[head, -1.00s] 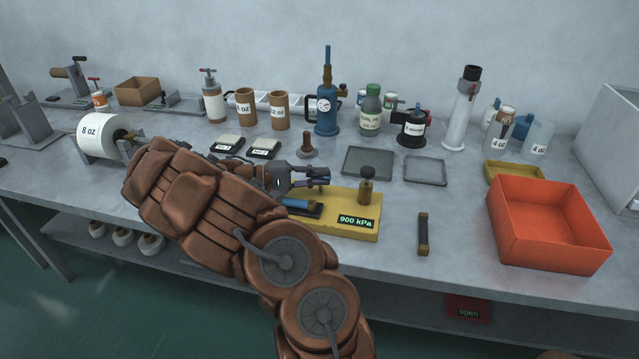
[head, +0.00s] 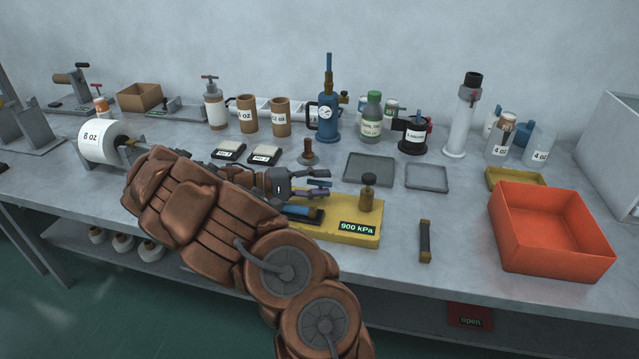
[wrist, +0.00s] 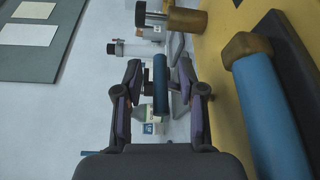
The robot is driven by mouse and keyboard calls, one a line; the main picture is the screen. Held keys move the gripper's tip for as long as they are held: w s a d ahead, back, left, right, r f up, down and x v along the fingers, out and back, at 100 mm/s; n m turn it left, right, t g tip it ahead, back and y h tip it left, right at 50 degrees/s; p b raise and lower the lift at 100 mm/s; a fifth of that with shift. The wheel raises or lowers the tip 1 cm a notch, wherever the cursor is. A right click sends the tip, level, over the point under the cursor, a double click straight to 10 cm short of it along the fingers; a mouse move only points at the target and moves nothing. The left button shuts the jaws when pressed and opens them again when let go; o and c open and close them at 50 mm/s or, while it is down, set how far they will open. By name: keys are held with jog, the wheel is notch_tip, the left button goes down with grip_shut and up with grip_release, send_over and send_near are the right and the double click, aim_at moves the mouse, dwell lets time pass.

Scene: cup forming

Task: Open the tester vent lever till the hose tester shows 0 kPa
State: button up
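The yellow hose tester (head: 338,232) lies near the bench's front edge, and its display (head: 357,227) reads 900 kPa. A blue hose piece (head: 303,211) lies in a dark cradle on it; it is large at the right of the wrist view (wrist: 270,115). A brass fitting with a dark knob (head: 367,196) stands on the tester. My gripper (head: 318,183) is just above and behind the tester. A blue bar, apparently the vent lever (wrist: 160,88), lies between my open fingers in the wrist view, with gaps visible on both sides.
Two grey trays (head: 346,168) lie behind the tester. A dark bar with brass ends (head: 425,240) and an orange bin (head: 497,236) stand to its right. Bottles and the blue pump (head: 326,128) line the back.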

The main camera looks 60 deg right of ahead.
jog(key=v, duration=1.2)
